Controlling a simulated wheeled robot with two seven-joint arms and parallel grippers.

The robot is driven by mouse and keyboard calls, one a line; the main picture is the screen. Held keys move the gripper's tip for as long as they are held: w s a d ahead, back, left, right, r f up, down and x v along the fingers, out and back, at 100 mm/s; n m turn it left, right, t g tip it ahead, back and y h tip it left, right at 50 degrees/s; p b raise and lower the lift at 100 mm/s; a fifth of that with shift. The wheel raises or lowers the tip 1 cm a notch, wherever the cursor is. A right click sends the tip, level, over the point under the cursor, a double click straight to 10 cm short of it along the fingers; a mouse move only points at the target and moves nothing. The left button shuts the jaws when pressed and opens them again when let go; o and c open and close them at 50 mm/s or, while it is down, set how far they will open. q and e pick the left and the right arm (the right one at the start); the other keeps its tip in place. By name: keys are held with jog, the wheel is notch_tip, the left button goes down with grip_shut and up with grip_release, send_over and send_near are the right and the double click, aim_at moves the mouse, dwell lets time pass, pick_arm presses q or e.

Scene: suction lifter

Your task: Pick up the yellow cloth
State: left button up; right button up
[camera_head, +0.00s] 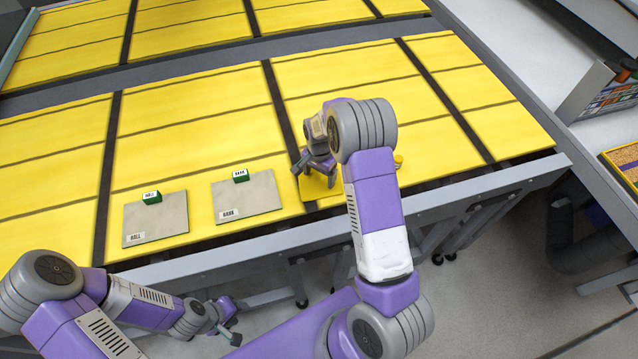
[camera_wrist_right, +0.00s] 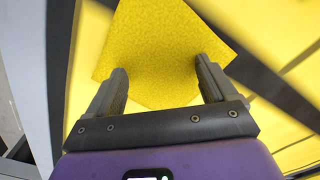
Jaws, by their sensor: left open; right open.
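The yellow cloth (camera_wrist_right: 165,40) lies on the yellow table surface. In the right wrist view it sits under and between the two fingers of my right gripper (camera_wrist_right: 160,72), which is open. I cannot tell whether the fingers touch it. In the head view the cloth (camera_head: 318,188) shows near the table's front edge, partly hidden by my right gripper (camera_head: 312,168). My left gripper (camera_head: 232,322) is open and empty, low in front of the table and away from the cloth.
Two grey plates (camera_head: 155,220) and (camera_head: 247,197), each with a small green block (camera_head: 152,197), lie on the table left of the cloth. A grey rail (camera_head: 330,226) runs along the front edge. The table behind the cloth is clear. A shelf unit (camera_head: 590,92) stands right.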

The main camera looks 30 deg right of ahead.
jog(key=shift+s, duration=0.1)
jog(key=shift+f, duration=0.1)
jog(key=shift+c, duration=0.5)
grip_shut()
dwell(0.4)
notch_tip(320, 180, up, 12)
jog(key=p, duration=0.8)
